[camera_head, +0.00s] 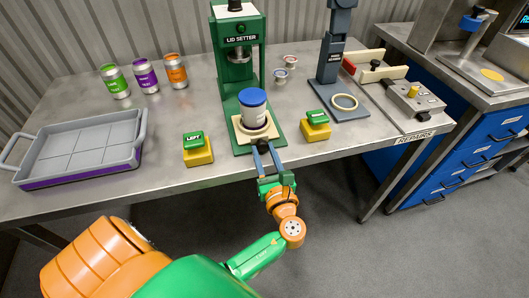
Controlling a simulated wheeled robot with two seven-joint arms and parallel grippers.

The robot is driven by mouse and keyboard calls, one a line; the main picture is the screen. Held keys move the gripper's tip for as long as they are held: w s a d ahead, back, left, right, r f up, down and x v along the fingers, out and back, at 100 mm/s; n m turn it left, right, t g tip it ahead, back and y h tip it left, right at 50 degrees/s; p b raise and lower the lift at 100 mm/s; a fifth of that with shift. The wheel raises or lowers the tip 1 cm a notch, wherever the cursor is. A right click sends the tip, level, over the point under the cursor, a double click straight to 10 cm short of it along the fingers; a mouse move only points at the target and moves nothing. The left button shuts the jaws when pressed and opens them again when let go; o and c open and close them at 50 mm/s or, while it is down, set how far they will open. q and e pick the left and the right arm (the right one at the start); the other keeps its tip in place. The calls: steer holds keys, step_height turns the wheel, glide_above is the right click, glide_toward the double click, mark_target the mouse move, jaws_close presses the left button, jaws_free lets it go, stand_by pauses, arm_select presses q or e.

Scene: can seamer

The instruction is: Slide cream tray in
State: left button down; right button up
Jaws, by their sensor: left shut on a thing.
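The cream tray (241,133) sits at the foot of the green lid setter (236,75), towards its front. A silver can with a blue lid (253,97) stands upright on the tray, in front of the setter's column and below its head. My left gripper (263,147) reaches up from the front edge of the table and is shut at the tray's front edge. The exact grip is small and partly hidden by the fingers. My right gripper is not in view.
Yellow blocks with green tops stand left (198,150) and right (316,126) of the setter. A grey tray (80,146) lies at the left. Several cans stand behind it. A grey press (331,70) and a repairs fixture (409,104) are at the right.

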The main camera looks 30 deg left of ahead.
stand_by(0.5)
arm_select(q)
steer(key=x, duration=0.4)
steer(key=shift+w+a+f, duration=0.1)
steer(key=shift+w+a, duration=0.05)
steer(key=c, duration=0.5)
jaws_free()
steer(key=v, duration=0.7)
